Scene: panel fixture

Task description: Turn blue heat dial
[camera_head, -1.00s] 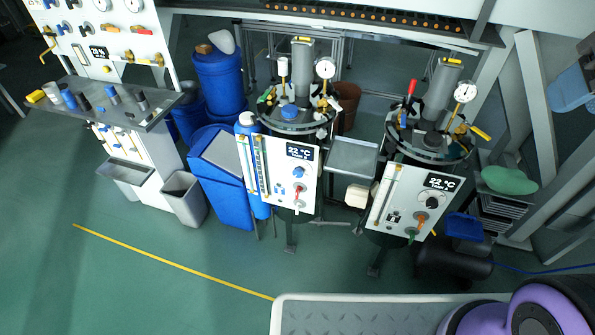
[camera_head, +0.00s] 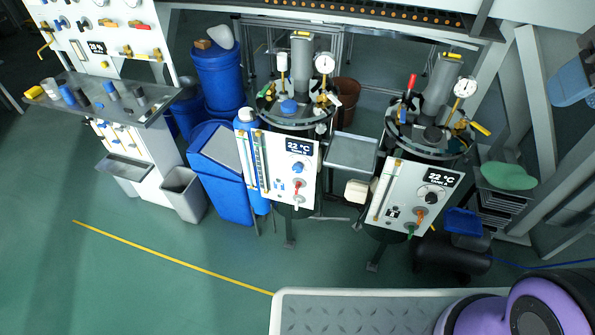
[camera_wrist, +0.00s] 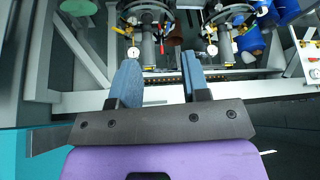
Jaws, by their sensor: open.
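The blue heat dial (camera_head: 298,167) is a small round knob on the white front panel (camera_head: 279,178) of the left vessel. It sits just below a dark display reading 22 °C. My gripper (camera_wrist: 160,62) shows in the wrist view with two blue-grey fingers spread apart and nothing between them. It is well away from the panels, with the vessels beyond its fingertips. The dial cannot be made out in the wrist view. The gripper's fingers are not seen in the head view, where only my purple arm shows at the lower right.
A red-handled valve (camera_head: 297,187) sits below the blue dial. A right vessel has a similar panel (camera_head: 410,197) with a black knob (camera_head: 432,199). A blue drum (camera_head: 221,82) and a blue bin (camera_head: 222,186) stand left of the left vessel. Green floor (camera_head: 180,285) is clear in front.

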